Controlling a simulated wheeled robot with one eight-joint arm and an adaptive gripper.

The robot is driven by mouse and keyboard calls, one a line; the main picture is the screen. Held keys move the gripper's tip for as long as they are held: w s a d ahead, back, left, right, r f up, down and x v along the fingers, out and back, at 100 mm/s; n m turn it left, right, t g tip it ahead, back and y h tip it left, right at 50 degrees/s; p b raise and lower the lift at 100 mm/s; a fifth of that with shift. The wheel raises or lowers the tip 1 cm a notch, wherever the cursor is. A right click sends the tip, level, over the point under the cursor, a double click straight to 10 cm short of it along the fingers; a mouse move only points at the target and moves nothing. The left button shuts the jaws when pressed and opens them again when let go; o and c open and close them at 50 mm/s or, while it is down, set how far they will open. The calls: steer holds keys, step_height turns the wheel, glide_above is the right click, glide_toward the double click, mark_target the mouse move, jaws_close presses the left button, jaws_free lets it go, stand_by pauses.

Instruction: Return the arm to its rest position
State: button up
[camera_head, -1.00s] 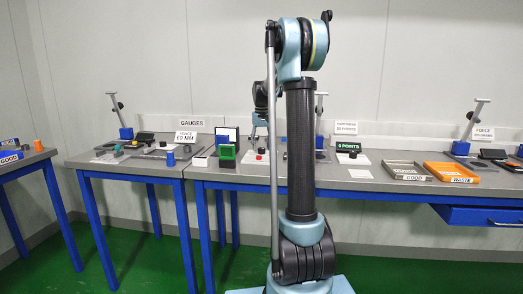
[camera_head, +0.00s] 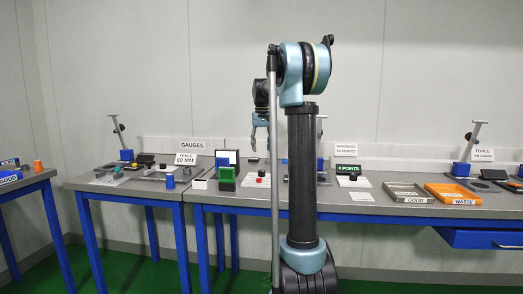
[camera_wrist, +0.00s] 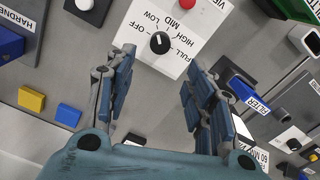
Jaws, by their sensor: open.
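My arm (camera_head: 302,165) stands upright in the head view, with its forearm hanging behind the upper link. My gripper (camera_head: 260,149) points down above the bench, clear of the red button (camera_head: 261,178) below it. In the wrist view my gripper (camera_wrist: 158,82) has its two fingers spread apart with nothing between them. A black knob (camera_wrist: 160,42) on a white plate marked OFF, LOW, MID, HIGH and FULL lies beyond the fingertips, apart from them. Part of the forearm is hidden behind my upper arm.
The air above the bench is mostly free.

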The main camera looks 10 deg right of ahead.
steer(key=s+f+t, duration=0.1)
steer(key=s+f, duration=0.3)
steer(key=s, duration=0.8)
steer(key=s+f, duration=0.3)
steer(key=s, duration=1)
steer(key=s+f+t, duration=0.1)
steer(key=s+f, duration=1.8)
steer(key=shift+s+f, duration=0.1)
